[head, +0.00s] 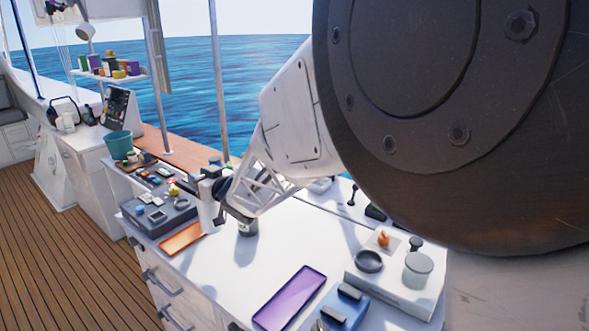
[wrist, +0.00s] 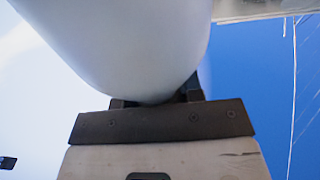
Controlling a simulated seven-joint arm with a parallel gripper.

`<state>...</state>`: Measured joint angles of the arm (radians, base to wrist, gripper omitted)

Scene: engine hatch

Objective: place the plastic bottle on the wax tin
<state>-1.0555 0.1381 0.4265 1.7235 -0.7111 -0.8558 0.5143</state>
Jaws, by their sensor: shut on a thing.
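My gripper (head: 214,188) is over the left part of the white counter, shut on a white rounded body that I take for the plastic bottle (head: 207,208). The bottle fills the upper middle of the wrist view (wrist: 125,45), with the dark finger parts at its lower edge. In the head view it hangs roughly upright, partly behind the gripper. A small grey round tin (head: 247,227), perhaps the wax tin, stands on the counter to the right of the bottle and below my wrist. Its top is partly hidden by my arm.
An orange tray (head: 184,238) and a grey organiser (head: 160,220) with small items lie to the left. A white box (head: 397,290) with a grey jar (head: 418,269) stands at right. The counter's middle is clear.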

